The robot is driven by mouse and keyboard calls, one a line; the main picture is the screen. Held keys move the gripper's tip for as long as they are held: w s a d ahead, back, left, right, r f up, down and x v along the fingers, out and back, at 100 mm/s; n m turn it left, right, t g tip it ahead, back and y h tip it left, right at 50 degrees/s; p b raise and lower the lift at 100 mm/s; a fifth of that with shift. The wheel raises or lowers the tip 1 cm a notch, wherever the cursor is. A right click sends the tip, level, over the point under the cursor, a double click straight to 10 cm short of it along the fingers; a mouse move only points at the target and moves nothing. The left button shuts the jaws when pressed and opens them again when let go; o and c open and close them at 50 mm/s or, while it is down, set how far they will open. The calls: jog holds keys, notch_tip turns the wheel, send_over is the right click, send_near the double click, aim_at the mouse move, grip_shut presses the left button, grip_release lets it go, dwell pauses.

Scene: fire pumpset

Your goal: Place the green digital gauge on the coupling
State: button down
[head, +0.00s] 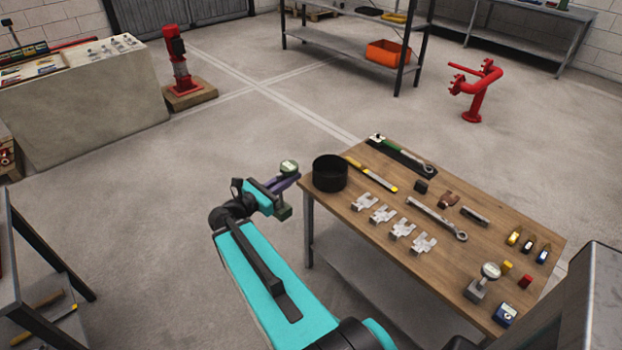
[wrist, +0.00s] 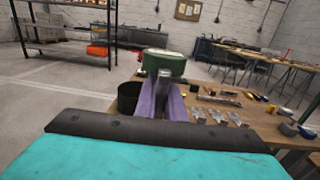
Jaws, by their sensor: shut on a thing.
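My gripper (head: 287,182) is out over open floor, just left of the wooden table. Its purple fingers are shut on the green digital gauge (head: 289,167), which has a pale round face. In the wrist view the gauge's green body (wrist: 164,63) sits at the tips of the purple fingers (wrist: 162,100), held clear of any surface. A red vertical pump (head: 178,65) stands on a wooden block on the floor at the upper left, well away from the gripper. I cannot clearly make out the coupling in either view.
The wooden table (head: 378,238) carries a black round bin (head: 329,173), wrenches, several metal shims and another dial gauge on a block (head: 488,275). A grey bench (head: 85,105) stands left, a red pipe stand (head: 478,92) at back right. Floor between is clear.

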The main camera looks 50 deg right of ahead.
jog(key=w+a+r+n+t, duration=0.15)
jog(key=w+a+t, duration=0.25)
jog(key=w+a, duration=0.45)
jog(key=w+a+r+n+t, duration=0.1)
jog(key=w+a+n+t, duration=0.3)
jog(key=a, duration=0.7)
jog(key=w+a+r+n+t+y, duration=0.1)
jog(key=w+a+n+t+y, duration=0.1)
jog(key=a, duration=0.9)
jog(key=w+a+r+n+t+y, duration=0.1)
jog(key=w+a+t, duration=0.3)
jog(key=a, duration=0.7)
jog(key=shift+w+a+r+n+y, duration=0.15)
jog(key=shift+w+n+y, duration=0.25)
jog(key=shift+n, duration=0.05)
jog(key=shift+a, duration=0.15)
